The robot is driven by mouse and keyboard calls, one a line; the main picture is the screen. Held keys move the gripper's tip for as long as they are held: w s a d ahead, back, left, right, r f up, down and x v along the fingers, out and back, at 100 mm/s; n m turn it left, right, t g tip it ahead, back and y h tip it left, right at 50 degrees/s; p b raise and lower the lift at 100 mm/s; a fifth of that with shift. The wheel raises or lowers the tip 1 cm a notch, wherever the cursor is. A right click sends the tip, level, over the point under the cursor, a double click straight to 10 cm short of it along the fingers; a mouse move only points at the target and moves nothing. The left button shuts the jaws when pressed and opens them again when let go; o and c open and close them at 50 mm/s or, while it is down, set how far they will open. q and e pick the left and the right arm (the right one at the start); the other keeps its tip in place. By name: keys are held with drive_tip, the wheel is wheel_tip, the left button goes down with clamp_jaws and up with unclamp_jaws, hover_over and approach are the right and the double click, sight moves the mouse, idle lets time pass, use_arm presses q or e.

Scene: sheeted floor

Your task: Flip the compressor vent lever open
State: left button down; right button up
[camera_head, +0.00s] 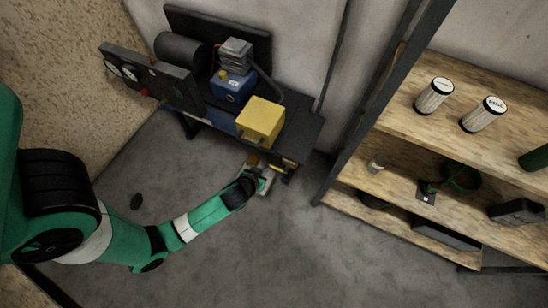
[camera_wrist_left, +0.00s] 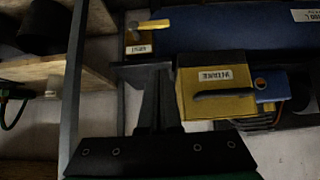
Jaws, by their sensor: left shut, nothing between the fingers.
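The compressor stands on a dark stand at upper centre in the head view, with a blue body (camera_head: 232,87) and a yellow box (camera_head: 260,121). In the left wrist view, a small yellow lever (camera_wrist_left: 152,24) lies roughly crosswise on a silver fitting (camera_wrist_left: 133,36), above a small label (camera_wrist_left: 138,49) that I cannot read surely. It looks like the vent lever. My left gripper (camera_head: 266,176) is shut and empty, low in front of the stand. Its fingers (camera_wrist_left: 159,96) point towards the lever in the wrist view, apart from it. My right gripper is not in view.
The labelled yellow box (camera_wrist_left: 212,105) with a black handle (camera_wrist_left: 223,94) sits right of my fingers. A wooden shelf unit (camera_head: 400,209) with cans and small items stands to the right. A gauge panel (camera_head: 150,75) is at upper left. The grey floor in front is mostly clear.

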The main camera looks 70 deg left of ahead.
use_arm(q)
drive_tip(key=shift+s+d+f, duration=0.1)
drive_tip(key=shift+f, duration=0.1)
drive_tip(key=b, duration=0.5)
hover_over(272, 167)
drive_tip(key=d, duration=0.2)
wheel_tip(272, 167, down, 7)
drive_tip(key=f+b, duration=0.1)
drive_tip(key=f, duration=0.1)
drive_tip(key=f+b, duration=0.2)
drive_tip(key=shift+s+a, duration=0.2)
